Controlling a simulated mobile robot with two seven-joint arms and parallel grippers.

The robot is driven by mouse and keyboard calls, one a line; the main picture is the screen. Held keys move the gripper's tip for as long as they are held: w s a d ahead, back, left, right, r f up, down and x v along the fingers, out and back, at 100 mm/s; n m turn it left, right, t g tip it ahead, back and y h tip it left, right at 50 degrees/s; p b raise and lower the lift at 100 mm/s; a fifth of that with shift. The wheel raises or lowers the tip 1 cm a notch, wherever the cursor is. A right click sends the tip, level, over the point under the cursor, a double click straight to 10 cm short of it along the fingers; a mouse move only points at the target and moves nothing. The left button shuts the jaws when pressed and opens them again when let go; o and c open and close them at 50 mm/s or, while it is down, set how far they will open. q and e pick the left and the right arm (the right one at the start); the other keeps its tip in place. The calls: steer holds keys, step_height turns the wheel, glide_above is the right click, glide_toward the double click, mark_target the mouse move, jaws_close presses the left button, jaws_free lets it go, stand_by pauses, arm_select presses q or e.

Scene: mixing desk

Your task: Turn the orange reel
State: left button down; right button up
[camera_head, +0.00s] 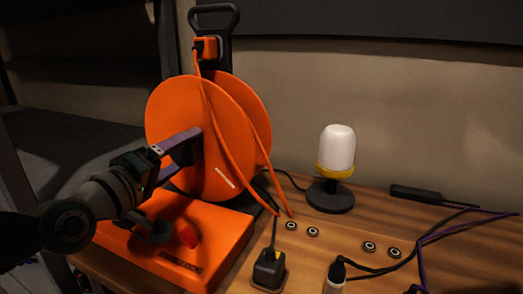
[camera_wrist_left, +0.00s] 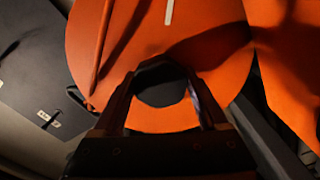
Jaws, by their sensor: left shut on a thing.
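The orange reel (camera_head: 174,107) stands upright on an orange base box (camera_head: 206,220) at the left of the desk. A pale stripe marks its face, and an orange cord (camera_head: 222,138) runs down over it. My left gripper (camera_head: 194,135) reaches in from the left, with its fingers at the reel's near face. In the left wrist view my left gripper (camera_wrist_left: 161,85) is shut on a dark round knob (camera_wrist_left: 162,92) in front of the orange disc (camera_wrist_left: 200,35). The fingers partly hide the knob. My right gripper is not in view.
A white lamp (camera_head: 337,147) with a yellow collar stands right of the reel. Black plugs (camera_head: 269,268), a dark bar (camera_head: 416,194) and dark cables (camera_head: 435,243) lie on the wooden desk (camera_head: 330,230). Several round sockets sit in its top.

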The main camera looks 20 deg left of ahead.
arm_select(q)
steer(key=shift+m, duration=0.6)
steer(key=shift+m, duration=0.3)
jaws_free()
steer(key=s+p, duration=0.2)
steer(key=s, duration=0.8)
steer(key=shift+a+p, duration=0.4)
